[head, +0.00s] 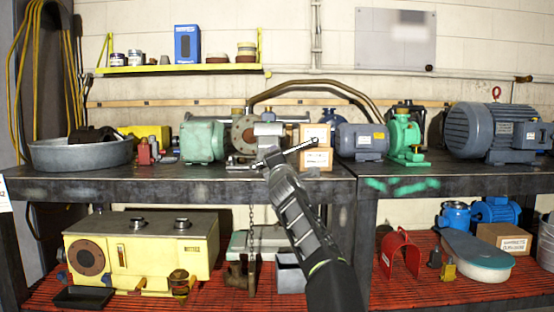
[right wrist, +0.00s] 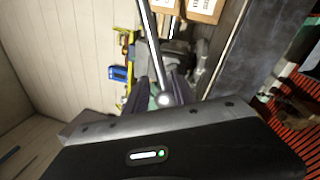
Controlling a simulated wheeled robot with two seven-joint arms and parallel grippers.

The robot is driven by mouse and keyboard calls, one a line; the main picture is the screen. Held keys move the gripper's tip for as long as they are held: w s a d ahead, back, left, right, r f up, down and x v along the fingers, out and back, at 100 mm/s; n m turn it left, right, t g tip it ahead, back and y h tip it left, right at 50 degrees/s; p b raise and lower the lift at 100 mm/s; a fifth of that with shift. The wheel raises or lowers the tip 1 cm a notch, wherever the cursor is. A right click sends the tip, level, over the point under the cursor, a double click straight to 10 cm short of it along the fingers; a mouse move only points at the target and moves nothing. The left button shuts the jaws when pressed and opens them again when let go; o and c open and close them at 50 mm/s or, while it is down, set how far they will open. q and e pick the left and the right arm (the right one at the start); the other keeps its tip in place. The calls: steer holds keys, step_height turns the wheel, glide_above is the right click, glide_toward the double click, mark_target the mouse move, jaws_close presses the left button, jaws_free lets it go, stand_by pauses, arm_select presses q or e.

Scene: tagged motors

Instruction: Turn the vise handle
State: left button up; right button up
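The grey vise (head: 268,130) sits on the upper bench near its front edge, and its body also shows in the right wrist view (right wrist: 178,56). Its thin metal handle (head: 300,148) slants across the vise front, up toward the right. In the right wrist view the handle (right wrist: 149,40) runs down to a round end knob between my fingers. My right gripper (head: 272,158) reaches up from below at the handle. In the right wrist view its fingers (right wrist: 164,90) stand apart on either side of the bar; contact cannot be told. My left gripper is not in view.
Small cardboard boxes (head: 316,157) stand right beside the vise, close to the handle's right end. A green motor (head: 202,141) is to the left and a blue-grey motor (head: 361,141) to the right. A chain (head: 252,228) hangs below the bench edge.

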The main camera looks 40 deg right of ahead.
steer(key=shift+f, duration=0.1)
steer(key=shift+b+v, duration=2.55)
steer(key=shift+v, duration=1.35)
steer(key=shift+d, duration=0.1)
